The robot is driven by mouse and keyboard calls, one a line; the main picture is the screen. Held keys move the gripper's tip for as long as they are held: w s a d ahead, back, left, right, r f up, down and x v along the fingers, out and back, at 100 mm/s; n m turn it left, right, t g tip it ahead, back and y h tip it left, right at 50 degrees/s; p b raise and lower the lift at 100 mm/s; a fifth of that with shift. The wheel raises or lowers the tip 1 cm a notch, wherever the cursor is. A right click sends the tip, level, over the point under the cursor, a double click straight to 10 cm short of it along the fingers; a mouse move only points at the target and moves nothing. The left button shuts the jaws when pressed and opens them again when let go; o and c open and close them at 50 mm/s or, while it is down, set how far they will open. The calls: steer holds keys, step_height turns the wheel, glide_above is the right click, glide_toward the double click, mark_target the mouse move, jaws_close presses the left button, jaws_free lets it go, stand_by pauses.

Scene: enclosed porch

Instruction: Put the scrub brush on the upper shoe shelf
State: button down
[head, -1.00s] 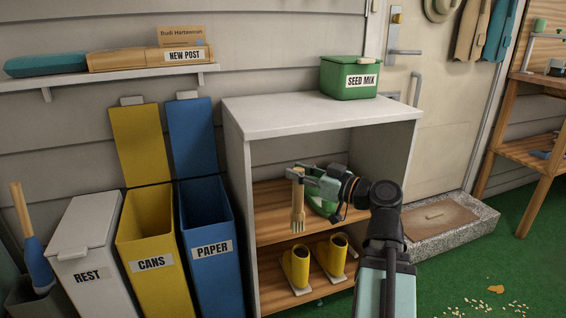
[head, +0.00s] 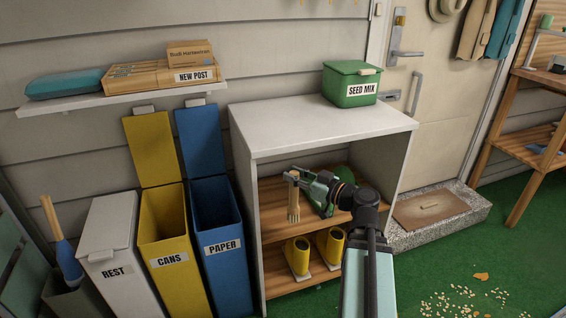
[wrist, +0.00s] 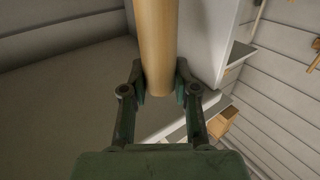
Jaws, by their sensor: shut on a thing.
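The scrub brush (head: 293,210) hangs upright, bristle end down, with a pale wooden handle. My gripper (head: 293,178) is shut on its upper end. In the wrist view the handle (wrist: 157,40) runs between the two fingers of my gripper (wrist: 160,88). The upper shoe shelf (head: 270,225) is a wooden board inside the white cabinet. The brush is at the cabinet's open front, with its lower end near that board's height. I cannot tell whether it touches the board. A green item (head: 345,178) on the upper shelf is partly hidden behind my gripper.
Yellow boots (head: 298,256) stand on the lower shelf. The cabinet's white top (head: 290,125) overhangs the shelves and carries a green seed mix tin (head: 350,83). The blue paper bin (head: 222,270) stands close to the cabinet's left side. The upper shelf's left part looks clear.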

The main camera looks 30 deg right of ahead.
steer(key=w+d+b, duration=0.2)
steer(key=w, duration=0.9)
step_height(320, 180, down, 7)
steer(key=b, duration=0.2)
steer(key=shift+w+a, duration=0.15)
steer(key=shift+w, duration=0.1)
steer(key=shift+f, duration=0.15)
steer(key=c, duration=0.9)
jaws_free()
